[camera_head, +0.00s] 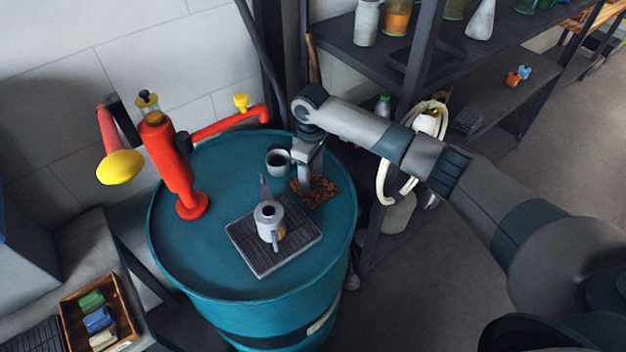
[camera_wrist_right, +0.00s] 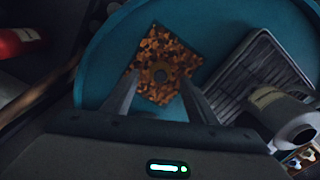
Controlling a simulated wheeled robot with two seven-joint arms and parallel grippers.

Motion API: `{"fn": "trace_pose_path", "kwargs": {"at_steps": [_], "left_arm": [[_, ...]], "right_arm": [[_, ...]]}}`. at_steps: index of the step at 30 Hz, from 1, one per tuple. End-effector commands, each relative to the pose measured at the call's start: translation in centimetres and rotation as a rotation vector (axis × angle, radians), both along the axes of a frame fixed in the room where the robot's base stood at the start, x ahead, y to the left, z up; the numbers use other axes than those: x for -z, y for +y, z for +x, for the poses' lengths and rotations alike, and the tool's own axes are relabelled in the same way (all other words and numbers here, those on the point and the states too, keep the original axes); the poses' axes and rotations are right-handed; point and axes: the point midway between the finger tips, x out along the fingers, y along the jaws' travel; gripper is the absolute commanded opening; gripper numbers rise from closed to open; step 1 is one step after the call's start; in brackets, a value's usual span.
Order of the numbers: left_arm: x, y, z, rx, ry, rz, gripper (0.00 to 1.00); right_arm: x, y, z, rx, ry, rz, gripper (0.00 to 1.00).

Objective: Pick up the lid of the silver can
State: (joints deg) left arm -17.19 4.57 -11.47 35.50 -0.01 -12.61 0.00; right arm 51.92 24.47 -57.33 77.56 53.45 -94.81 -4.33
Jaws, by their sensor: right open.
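The silver can (camera_head: 268,216) stands upright on a black ribbed tray (camera_head: 262,262) on top of the blue drum. Its top shows a dark round opening; it also shows in the right wrist view (camera_wrist_right: 283,112). I cannot tell the height gap. My left gripper is out of view.
The blue drum (camera_head: 215,255) carries a red pump (camera_head: 172,165) at left and a dark cup (camera_head: 278,161) behind the tray. Shelves (camera_head: 385,60) with bottles stand behind my right arm. The drum top's left front is clear.

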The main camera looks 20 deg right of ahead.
Motion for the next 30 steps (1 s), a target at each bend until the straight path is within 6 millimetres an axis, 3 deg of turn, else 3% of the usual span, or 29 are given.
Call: {"fn": "trace_pose_path", "kwargs": {"at_steps": [6,20,25,30], "left_arm": [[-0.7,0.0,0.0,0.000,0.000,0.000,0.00],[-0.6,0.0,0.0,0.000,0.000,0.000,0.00],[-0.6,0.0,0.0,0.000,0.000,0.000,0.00],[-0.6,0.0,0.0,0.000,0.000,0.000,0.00]], "right_arm": [[1.6,0.0,0.0,0.001,0.000,-0.001,0.53],[1.7,0.0,0.0,0.001,-0.001,-0.001,0.53],[1.7,-0.1,0.0,0.001,-0.001,-0.001,0.12],[1.7,-0.1,0.0,0.001,-0.001,-0.001,0.09]]}}
